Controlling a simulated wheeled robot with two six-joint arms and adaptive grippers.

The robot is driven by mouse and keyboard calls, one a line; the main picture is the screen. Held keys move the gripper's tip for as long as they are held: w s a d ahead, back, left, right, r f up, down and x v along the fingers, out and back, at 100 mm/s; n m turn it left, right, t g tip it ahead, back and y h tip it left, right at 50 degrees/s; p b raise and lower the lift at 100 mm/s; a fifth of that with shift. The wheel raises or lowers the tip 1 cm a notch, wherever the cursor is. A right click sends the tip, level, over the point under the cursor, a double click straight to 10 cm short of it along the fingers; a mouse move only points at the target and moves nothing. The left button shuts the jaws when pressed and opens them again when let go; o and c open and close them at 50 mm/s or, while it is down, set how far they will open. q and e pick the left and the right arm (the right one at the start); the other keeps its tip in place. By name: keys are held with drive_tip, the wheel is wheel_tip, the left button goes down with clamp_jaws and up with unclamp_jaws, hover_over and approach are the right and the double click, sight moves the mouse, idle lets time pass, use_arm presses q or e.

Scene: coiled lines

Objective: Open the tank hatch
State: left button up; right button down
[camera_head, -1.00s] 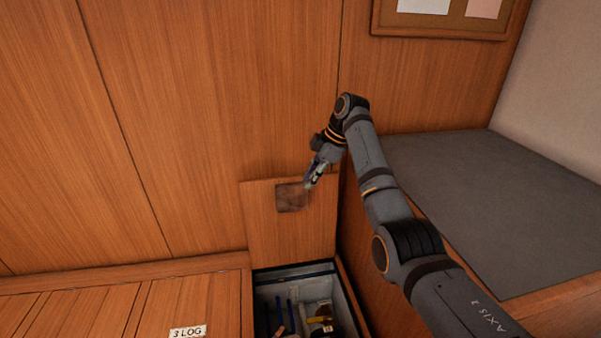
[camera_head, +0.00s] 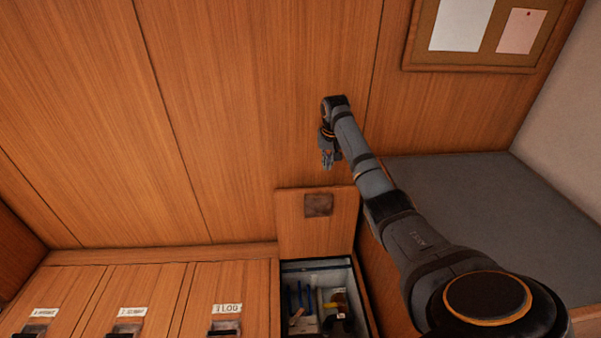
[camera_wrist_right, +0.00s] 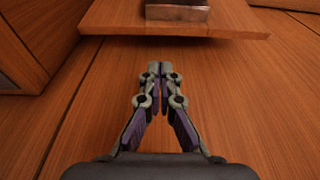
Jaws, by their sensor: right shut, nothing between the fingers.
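A wooden hatch lid (camera_head: 290,228) stands upright against the panelled wall in the head view, above an open compartment (camera_head: 352,300). A dark square recessed pull (camera_head: 319,205) sits near the lid's upper middle. My right gripper (camera_head: 327,166) is shut and empty, above the lid's top edge and apart from it. In the right wrist view the gripper's fingertips (camera_wrist_right: 160,68) meet, and the lid's edge (camera_wrist_right: 185,30) with the pull (camera_wrist_right: 178,10) lies beyond them. My left gripper is not in view.
Several tools and a yellow item lie inside the compartment. Labelled closed lids (camera_head: 225,290) line the bench to the left. A grey cushion (camera_head: 470,215) lies at the right. A pinboard (camera_head: 480,62) hangs at the upper right.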

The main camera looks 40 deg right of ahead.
sight(325, 181)
drive_tip(key=b+x, duration=0.1)
drive_tip(key=x, duration=0.9)
drive_tip(key=shift+t+h, duration=0.5)
drive_tip(key=shift+t, duration=0.2)
drive_tip(key=s+a+p, duration=0.1)
drive_tip(key=p, duration=0.2)
drive_tip(key=s+a+r+p, duration=0.1)
drive_tip(key=s+p, duration=0.1)
drive_tip(key=p, duration=0.2)
drive_tip(key=s+p, duration=0.1)
drive_tip(key=p, duration=0.3)
drive_tip(key=shift+s+a+r, duration=0.25)
drive_tip(key=shift+s+a, duration=0.15)
drive_tip(key=s+a+f+p, duration=0.2)
drive_tip(key=s+a+p, duration=0.2)
drive_tip(key=s+p, duration=0.2)
drive_tip(key=p, duration=0.2)
drive_tip(key=shift+s+t+p, duration=0.2)
drive_tip(key=shift+t+p, duration=0.15)
drive_tip(key=shift+t, duration=0.05)
